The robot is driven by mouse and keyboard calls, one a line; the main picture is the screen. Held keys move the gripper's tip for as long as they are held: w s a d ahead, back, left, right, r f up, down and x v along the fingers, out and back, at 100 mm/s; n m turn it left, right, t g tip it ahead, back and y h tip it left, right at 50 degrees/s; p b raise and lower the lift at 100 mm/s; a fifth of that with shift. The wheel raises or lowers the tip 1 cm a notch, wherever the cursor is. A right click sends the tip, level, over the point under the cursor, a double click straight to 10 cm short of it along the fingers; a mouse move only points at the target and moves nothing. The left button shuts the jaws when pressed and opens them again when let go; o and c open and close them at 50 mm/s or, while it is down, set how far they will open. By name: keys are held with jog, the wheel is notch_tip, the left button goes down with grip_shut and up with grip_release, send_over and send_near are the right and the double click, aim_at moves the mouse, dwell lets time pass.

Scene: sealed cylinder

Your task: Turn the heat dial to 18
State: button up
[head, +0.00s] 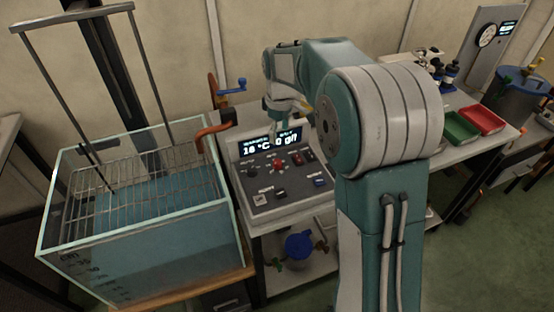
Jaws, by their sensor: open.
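The control console (290,203) stands on a bench in the middle of the head view, its panel sloping toward me. My gripper (286,122) is open, above and behind the display's top edge, apart from the knobs. My arm hides the console's right side.
A glass water tank (150,262) with a wire rack (150,195) stands left of the console. An orange crank handle (215,130) sticks out between them. Red (482,119) and green (458,127) trays lie on the right bench. A blue-lidded drum (518,82) stands further right.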

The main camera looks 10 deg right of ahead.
aim_at(277, 161)
jog(key=shift+n, duration=0.3)
jog(key=f, duration=0.4)
jog(key=w+f, duration=0.1)
jog(key=f, duration=0.8)
jog(key=shift+w+a, duration=0.1)
jog(key=shift+w, duration=0.2)
jog(key=shift+r, duration=0.1)
grip_shut()
